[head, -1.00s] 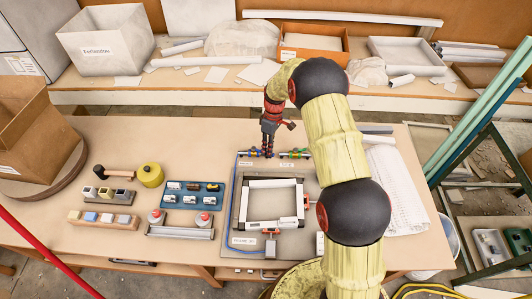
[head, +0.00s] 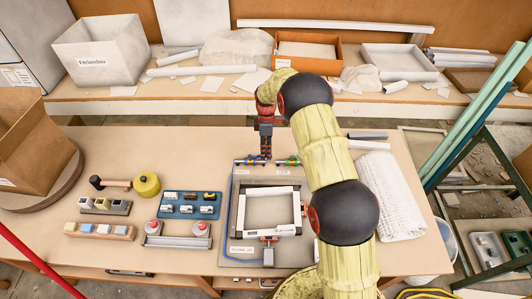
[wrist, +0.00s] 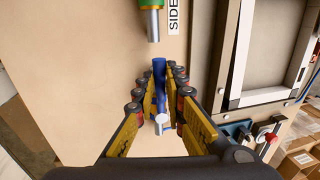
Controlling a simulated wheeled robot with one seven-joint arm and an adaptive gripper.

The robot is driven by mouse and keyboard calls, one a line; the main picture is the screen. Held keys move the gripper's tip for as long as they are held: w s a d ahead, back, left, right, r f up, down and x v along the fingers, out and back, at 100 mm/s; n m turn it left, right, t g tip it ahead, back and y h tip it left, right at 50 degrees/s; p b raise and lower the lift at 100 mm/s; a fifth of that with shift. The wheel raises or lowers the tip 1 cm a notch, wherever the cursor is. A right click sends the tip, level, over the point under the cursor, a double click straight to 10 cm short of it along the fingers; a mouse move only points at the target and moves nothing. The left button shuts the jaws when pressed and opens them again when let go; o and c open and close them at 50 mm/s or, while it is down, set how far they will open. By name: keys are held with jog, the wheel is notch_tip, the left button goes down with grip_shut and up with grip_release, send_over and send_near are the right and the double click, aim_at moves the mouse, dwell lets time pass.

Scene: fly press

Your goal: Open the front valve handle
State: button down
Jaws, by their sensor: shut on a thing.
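A blue valve handle (wrist: 159,82) stands lengthwise between my fingers in the wrist view, with a silver pipe end (wrist: 163,118) just below it. My gripper (wrist: 160,95) is shut on this handle, one row of finger pads on each side. In the head view my gripper (head: 262,156) points down at the back edge of the grey fixture board (head: 232,200).
A green part on a silver pipe (wrist: 152,20) lies beyond the handle, beside a "SIDE" label (wrist: 174,16). A white-edged frame (head: 271,230) sits in front of my gripper. A blue tray (head: 188,206) stands left of the board; a white cloth (head: 388,195) lies right.

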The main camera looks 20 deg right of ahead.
jog(key=shift+w+r, duration=0.1)
jog(key=shift+w, duration=0.05)
jog(key=c, duration=1.8)
grip_release()
jog(key=r, duration=0.4)
jog(key=w+r, duration=0.1)
jog(key=r, duration=0.2)
jog(key=w+r, duration=0.1)
jog(key=r, duration=0.3)
jog(key=shift+d+r, duration=0.3)
jog(key=shift+d, duration=0.1)
jog(key=shift+a, duration=0.1)
